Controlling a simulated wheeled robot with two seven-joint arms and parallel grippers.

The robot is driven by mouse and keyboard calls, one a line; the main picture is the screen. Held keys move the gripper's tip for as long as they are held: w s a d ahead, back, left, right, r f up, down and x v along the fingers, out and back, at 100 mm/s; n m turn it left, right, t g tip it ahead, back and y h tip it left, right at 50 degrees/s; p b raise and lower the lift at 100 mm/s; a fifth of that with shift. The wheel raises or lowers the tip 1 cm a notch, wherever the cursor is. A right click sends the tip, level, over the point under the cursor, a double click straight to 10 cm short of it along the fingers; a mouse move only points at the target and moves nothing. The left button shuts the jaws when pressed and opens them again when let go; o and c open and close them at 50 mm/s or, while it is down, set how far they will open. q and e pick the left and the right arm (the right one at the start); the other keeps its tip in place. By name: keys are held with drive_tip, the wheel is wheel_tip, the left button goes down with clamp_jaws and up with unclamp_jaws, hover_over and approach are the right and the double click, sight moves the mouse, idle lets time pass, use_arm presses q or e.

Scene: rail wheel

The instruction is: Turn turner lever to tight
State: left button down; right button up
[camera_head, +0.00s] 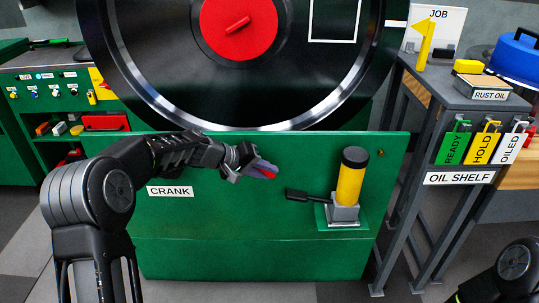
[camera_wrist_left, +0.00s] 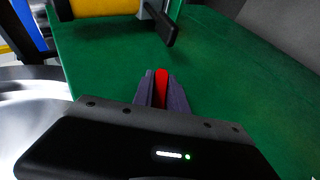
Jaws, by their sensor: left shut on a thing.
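My left gripper (camera_head: 264,170) is in front of the green panel, above and right of the CRANK label. In the left wrist view, its two dark fingers (camera_wrist_left: 161,92) are shut on a slim red piece (camera_wrist_left: 161,84), which mostly hides between them. I cannot tell whether this piece is the turner lever. A yellow cylinder (camera_head: 350,182) with a black cap stands on a grey block to the right, with a black lever (camera_head: 300,195) pointing left toward my gripper. The lever (camera_wrist_left: 163,24) is apart from the fingers. My right gripper is out of view.
The green panel (camera_head: 230,255) fills the space behind my left gripper. A large black wheel with a red hub (camera_head: 238,28) stands above. A green bench (camera_head: 30,135) with tools is at left.

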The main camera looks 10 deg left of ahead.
use_arm(q)
drive_tip(key=y+p, duration=0.1)
drive_tip(key=p, duration=0.1)
drive_tip(key=a+y+p, duration=0.1)
drive_tip(key=p, duration=0.2)
drive_tip(key=shift+s+m+g+y, duration=0.2)
drive_tip(key=shift+m+g+y, duration=0.1)
drive_tip(key=shift+m+g, duration=0.1)
drive_tip(key=a+y+p, duration=0.1)
drive_tip(key=y+p, duration=0.1)
drive_tip(key=p, duration=0.2)
drive_tip(key=a+f+m+g+y+p, duration=0.1)
drive_tip(key=y+p, duration=0.1)
drive_tip(key=p, duration=0.1)
drive_tip(key=s+a+f+g+y+p, duration=0.1)
drive_tip(key=a+y+p, duration=0.1)
drive_tip(key=p, duration=0.2)
drive_tip(key=shift+f+p, duration=0.1)
drive_tip(key=shift+p, duration=0.2)
drive_tip(key=c, duration=1.3)
unclamp_jaws()
